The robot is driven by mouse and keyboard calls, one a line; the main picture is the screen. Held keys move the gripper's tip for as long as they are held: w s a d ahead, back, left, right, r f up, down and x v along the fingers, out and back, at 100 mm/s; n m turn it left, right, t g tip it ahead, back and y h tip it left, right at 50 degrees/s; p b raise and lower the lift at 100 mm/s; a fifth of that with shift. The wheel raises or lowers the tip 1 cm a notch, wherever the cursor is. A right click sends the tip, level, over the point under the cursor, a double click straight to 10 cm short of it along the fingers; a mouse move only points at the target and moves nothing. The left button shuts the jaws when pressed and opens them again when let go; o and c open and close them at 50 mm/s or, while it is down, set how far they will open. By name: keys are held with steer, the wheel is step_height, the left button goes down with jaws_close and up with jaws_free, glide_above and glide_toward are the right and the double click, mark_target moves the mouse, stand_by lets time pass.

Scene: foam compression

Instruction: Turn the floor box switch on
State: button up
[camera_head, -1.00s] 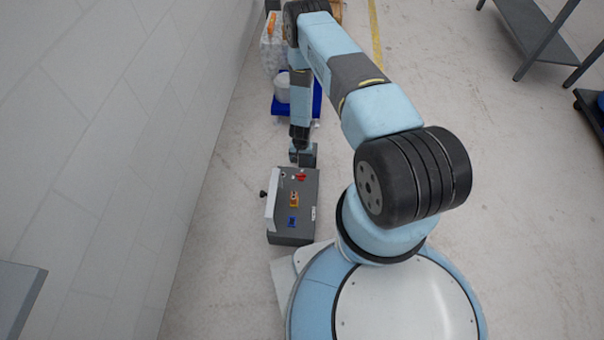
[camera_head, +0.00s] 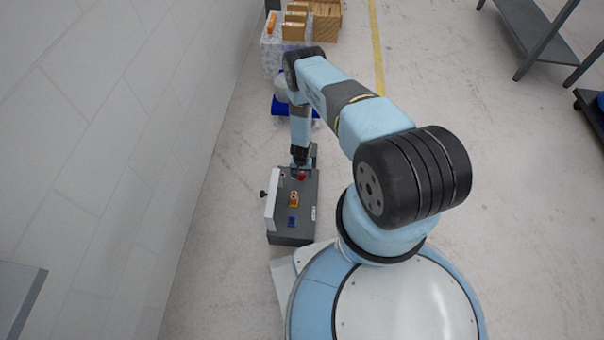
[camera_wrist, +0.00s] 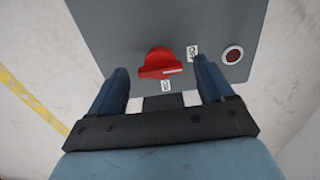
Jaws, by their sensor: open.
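The floor box (camera_head: 306,205) is a dark grey box on the floor, just in front of my base, with controls on its top. Its red rotary switch (camera_head: 300,175) is at the far end of the top, partly hidden by my gripper (camera_head: 302,165). In the wrist view the red switch (camera_wrist: 160,64) has a white mark on its handle and labels beside it. My gripper (camera_wrist: 163,85) is open, with one blue finger on each side of the switch, both apart from it. Whether the fingertips reach down to the knob's height is hard to tell.
The box also carries an orange part (camera_head: 294,199), a blue part (camera_head: 292,222) and a round red button (camera_wrist: 233,54). A white wall (camera_head: 130,130) runs along the left. Cartons (camera_head: 325,22) stand behind.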

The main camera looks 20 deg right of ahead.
steer(key=shift+f, duration=0.2)
steer(key=c, duration=1)
steer(key=shift+d, duration=0.25)
steer(key=shift+c, duration=0.2)
steer(key=shift+a, duration=0.15)
